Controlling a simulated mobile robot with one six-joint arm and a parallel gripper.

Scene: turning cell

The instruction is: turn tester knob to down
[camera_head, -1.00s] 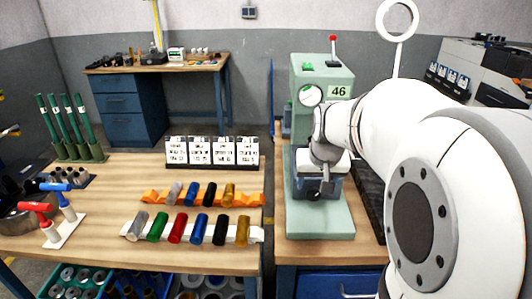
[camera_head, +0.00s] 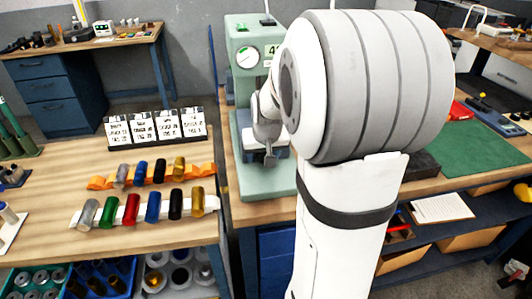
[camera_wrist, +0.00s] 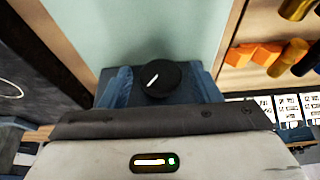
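The tester (camera_head: 247,85) is a pale green machine with a round gauge, standing on the bench right of the tube racks. In the wrist view its black round knob (camera_wrist: 168,82) shows clearly, with a white mark slanting toward the lower left. Blue parts flank the knob; I cannot tell whether they are fingers or the tester's housing. My gripper (camera_head: 270,152) is low at the front of the tester, close to the knob. Its grey body crosses the bottom of the wrist view. Contact with the knob and the finger opening cannot be made out.
Coloured tubes lie on a white rack (camera_head: 76,220) and an orange rack (camera_head: 97,184) to the left. Printed cards (camera_head: 142,128) stand behind them. A green mat (camera_head: 465,147) lies at the right. My arm hides much of the bench right of the tester.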

